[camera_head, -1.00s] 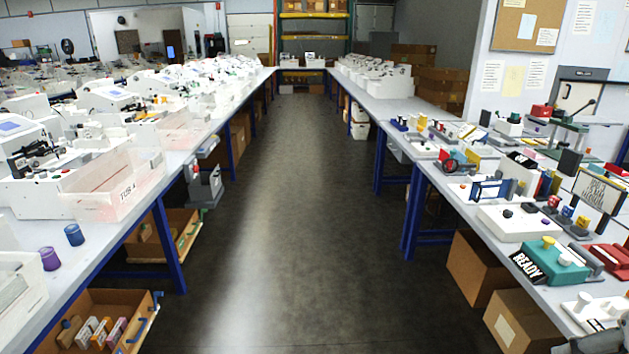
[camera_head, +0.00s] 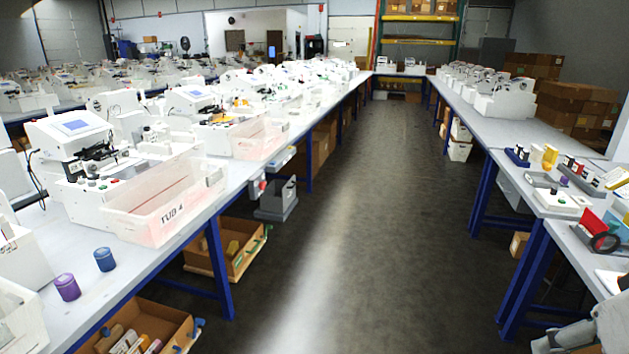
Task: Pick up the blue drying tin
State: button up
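The blue tin (camera_head: 105,260) is a small round can with a darker top. It stands upright on the left bench near its front edge. A similar purple tin (camera_head: 67,287) stands just in front of it and to its left, a small gap apart. A grey and white part of my arm shows at the bottom right corner, across the aisle and far from the blue tin. My gripper's fingers cannot be made out.
A clear tub marked TUB 4 (camera_head: 163,203) stands behind the blue tin on the left bench (camera_head: 140,285). A white bin (camera_head: 22,318) is left of the purple tin. Open boxes (camera_head: 226,247) sit under the bench. The aisle floor (camera_head: 370,220) is clear.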

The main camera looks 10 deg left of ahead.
aim_at(104, 257)
jog(key=i+j+u, duration=0.1)
jog(key=i+u, duration=0.7)
jog(key=i+l+u, duration=0.2)
jog(key=i+u, duration=0.2)
jog(key=i+j+u, duration=0.15)
jog(key=i+u, duration=0.15)
jog(key=i, duration=0.15)
jog(key=i+u, duration=0.3)
jog(key=i, duration=0.15)
jog(key=i+j, duration=0.1)
jog(key=i, duration=0.25)
